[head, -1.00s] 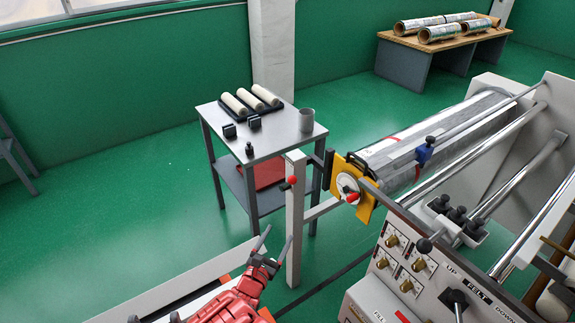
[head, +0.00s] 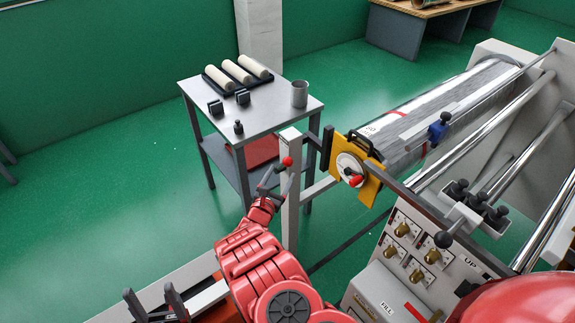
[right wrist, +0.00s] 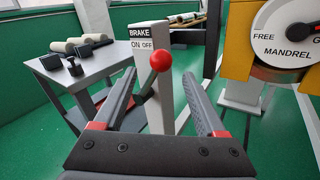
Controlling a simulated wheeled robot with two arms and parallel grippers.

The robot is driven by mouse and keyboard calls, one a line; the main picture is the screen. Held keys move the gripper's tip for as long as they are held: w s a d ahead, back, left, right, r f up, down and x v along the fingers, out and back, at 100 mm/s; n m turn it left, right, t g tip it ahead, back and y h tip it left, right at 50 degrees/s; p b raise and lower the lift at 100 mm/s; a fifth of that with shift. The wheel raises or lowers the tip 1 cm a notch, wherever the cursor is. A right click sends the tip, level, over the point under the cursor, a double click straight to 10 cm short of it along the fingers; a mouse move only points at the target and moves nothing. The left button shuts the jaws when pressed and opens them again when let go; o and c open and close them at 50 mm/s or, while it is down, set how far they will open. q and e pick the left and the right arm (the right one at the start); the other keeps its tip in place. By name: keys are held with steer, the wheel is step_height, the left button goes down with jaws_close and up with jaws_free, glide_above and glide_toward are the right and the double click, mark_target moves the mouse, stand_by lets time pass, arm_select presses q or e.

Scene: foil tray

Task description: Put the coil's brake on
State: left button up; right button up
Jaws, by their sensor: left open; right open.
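The brake lever's red knob (head: 287,161) is at the top of a pale post (head: 290,220) in the head view. In the right wrist view, the knob (right wrist: 160,59) stands below the OFF side of the BRAKE label (right wrist: 141,38), with ON to its left. My right gripper (head: 270,182) is open just below and left of the knob. In the right wrist view its fingers (right wrist: 159,82) lie either side of the lever, apart from the knob. My left gripper (head: 155,298) is open and empty at the lower left. The silver coil (head: 425,120) sits on the machine.
A yellow plate (head: 372,185) with a mandrel dial (right wrist: 292,38) is right of the post. A metal side table (head: 260,125) with pale rollers (head: 238,72) and a grey cup (head: 300,94) stands behind. The control panel (head: 415,245) is at the lower right. Green floor at left is clear.

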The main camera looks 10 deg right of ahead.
mark_target(286, 166)
steer(key=b+x, duration=0.1)
steer(key=x, duration=0.5)
steer(key=shift+s, duration=0.1)
steer(key=shift+w+d+r, duration=0.1)
steer(key=shift+w+d, duration=0.1)
steer(key=shift+w, duration=0.05)
jaws_close()
stand_by(1.1)
